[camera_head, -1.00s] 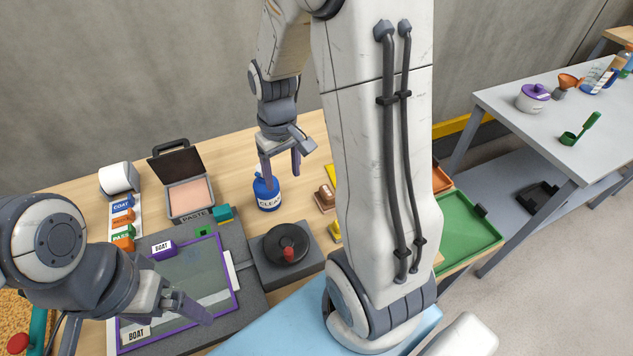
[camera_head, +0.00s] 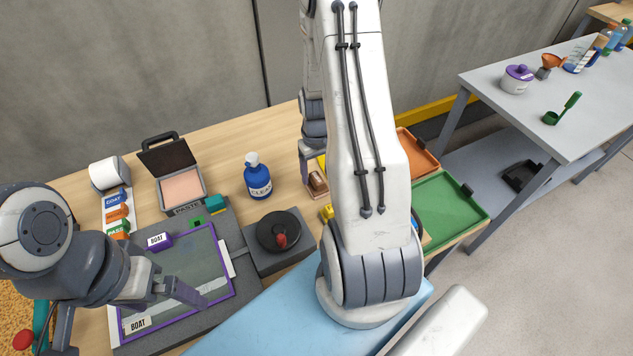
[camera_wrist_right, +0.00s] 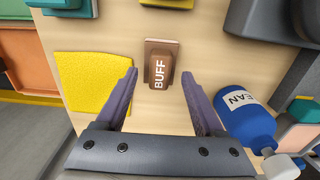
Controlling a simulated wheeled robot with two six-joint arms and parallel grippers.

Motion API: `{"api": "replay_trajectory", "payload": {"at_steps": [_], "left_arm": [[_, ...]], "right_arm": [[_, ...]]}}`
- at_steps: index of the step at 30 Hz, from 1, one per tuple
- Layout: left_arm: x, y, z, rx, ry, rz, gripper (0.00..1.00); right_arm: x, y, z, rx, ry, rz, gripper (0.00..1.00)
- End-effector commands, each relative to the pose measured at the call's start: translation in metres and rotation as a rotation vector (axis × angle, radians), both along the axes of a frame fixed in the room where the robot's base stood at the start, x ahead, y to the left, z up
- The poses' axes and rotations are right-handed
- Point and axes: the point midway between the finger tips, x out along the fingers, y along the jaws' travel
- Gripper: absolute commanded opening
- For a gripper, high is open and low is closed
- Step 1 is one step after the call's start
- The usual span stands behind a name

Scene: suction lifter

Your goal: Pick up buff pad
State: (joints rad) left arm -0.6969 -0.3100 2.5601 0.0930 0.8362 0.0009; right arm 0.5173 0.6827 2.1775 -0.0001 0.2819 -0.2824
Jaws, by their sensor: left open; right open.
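The buff pad (camera_wrist_right: 159,66) is a brown block labelled BUFF, lying on the wooden table in the right wrist view. In the head view the buff pad (camera_head: 318,184) is partly hidden by my right arm. My right gripper (camera_wrist_right: 159,78) is open, its two fingers on either side of the pad's near end in the picture, with nothing between them gripped. In the head view my right gripper (camera_head: 307,168) is mostly hidden behind my arm. My left gripper (camera_head: 182,291) is open over the purple-framed panel (camera_head: 236,285) at the left.
A blue CLEAN bottle (camera_head: 258,180) stands close to the right gripper, also in the wrist view (camera_wrist_right: 245,118). A yellow cloth (camera_wrist_right: 90,80) lies on the pad's other side.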

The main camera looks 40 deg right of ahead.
Motion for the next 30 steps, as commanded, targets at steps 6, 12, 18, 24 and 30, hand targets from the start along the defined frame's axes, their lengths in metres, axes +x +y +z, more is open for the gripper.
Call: {"api": "replay_trajectory", "payload": {"at_steps": [6, 12, 18, 24, 30], "left_arm": [[0.000, 0.000, 0.007, 0.000, 0.000, 0.000, 1.00], [0.000, 0.000, 0.007, 0.000, 0.000, 0.001, 1.00], [0.000, 0.000, 0.007, 0.000, 0.000, 0.000, 1.00], [0.000, 0.000, 0.007, 0.000, 0.000, 0.000, 1.00], [0.000, 0.000, 0.005, 0.000, 0.000, 0.000, 1.00]], "right_arm": [[-0.001, 0.000, -0.023, 0.000, 0.001, 0.000, 0.70], [-0.001, 0.000, -0.026, 0.000, 0.000, -0.001, 0.70], [-0.001, 0.000, -0.026, 0.000, -0.001, -0.001, 0.20], [-0.001, 0.000, -0.025, 0.000, -0.001, -0.001, 0.00], [0.000, -0.001, -0.022, -0.002, -0.003, -0.001, 0.00]]}}
